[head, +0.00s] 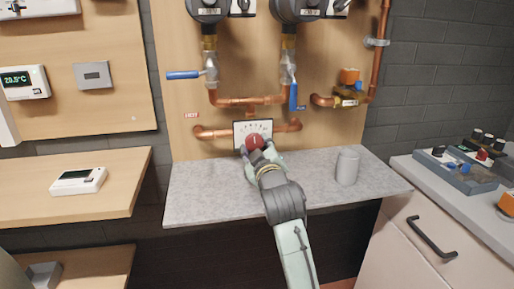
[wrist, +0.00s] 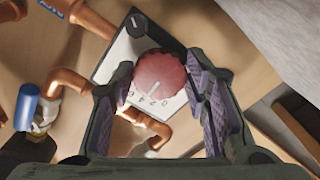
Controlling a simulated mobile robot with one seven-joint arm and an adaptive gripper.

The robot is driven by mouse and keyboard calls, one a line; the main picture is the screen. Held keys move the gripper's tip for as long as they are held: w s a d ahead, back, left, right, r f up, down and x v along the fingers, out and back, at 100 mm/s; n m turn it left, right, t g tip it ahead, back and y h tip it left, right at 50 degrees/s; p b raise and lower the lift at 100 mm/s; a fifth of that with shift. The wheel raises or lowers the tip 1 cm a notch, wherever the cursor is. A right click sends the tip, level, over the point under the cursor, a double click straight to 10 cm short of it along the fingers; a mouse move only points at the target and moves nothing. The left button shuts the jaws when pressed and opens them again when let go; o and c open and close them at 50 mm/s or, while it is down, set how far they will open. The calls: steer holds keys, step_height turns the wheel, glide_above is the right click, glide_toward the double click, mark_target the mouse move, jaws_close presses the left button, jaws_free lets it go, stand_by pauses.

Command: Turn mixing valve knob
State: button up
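The mixing valve knob (wrist: 160,75) is round, red and ribbed, with a white pointer line. It sits on a white dial plate (wrist: 122,50) with printed numbers. In the head view the knob (head: 255,142) shows just past my gripper, below the copper pipes. My gripper (wrist: 165,78) is open, with one finger on each side of the knob in the wrist view. The right fingertip looks very close to the knob's edge; I cannot tell whether either finger touches it. In the head view the fingers are partly hidden by my wrist.
Copper pipes (head: 240,101) and blue-handled valves (head: 185,75) are on the wooden panel above the knob. A grey counter (head: 215,195) lies below, with a grey cup (head: 347,167) to the right. A thermostat (head: 78,181) lies on the left shelf.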

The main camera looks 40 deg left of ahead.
steer(key=c, duration=0.5)
steer(key=m+p, duration=0.2)
steer(key=m, duration=0.1)
steer(key=shift+a+r, duration=0.1)
steer(key=shift+r, duration=0.05)
steer(key=shift+c, duration=0.2)
steer(key=shift+m+p, duration=0.55)
steer(key=shift+m, duration=0.55)
steer(key=o, duration=1.2)
steer(key=v, duration=1.2)
